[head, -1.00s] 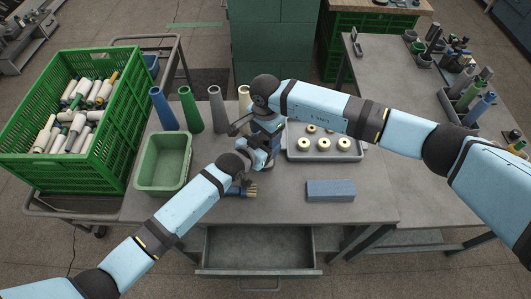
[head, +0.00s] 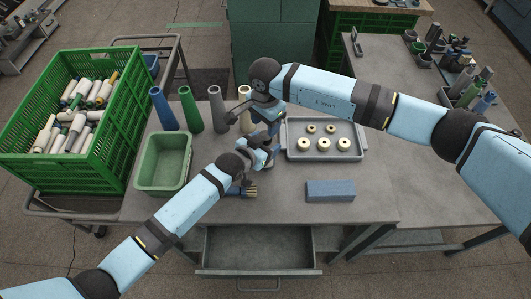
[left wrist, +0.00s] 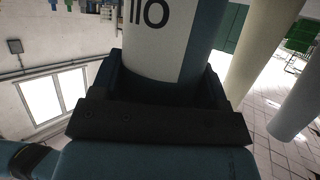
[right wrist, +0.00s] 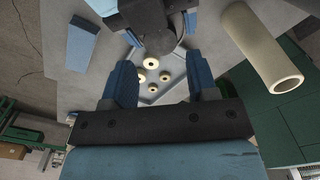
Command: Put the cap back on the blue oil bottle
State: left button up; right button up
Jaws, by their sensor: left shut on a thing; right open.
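The blue oil bottle shows close up in the left wrist view as a blue body with a white label (left wrist: 157,40) and dark lettering. My left gripper (head: 267,155) is shut around it above the table; in the head view the arms hide most of the bottle. My right gripper (right wrist: 158,78) is open, its two blue fingers apart with nothing seen between them. In the head view it is just behind and above the left gripper. I cannot make out the cap in any view.
A grey tray (head: 290,148) with several cream rings lies right of the grippers. A blue block (head: 330,190) and a brush (head: 248,191) lie in front. A green bin (head: 163,187) stands left, with tall cones behind. The drawer (head: 258,271) is open.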

aim_at(265, 135)
notch_tip(265, 135, up, 3)
jog(key=shift+r, duration=0.2)
jog(key=shift+f, duration=4)
jog(key=c, duration=0.8)
jog(key=o, duration=1)
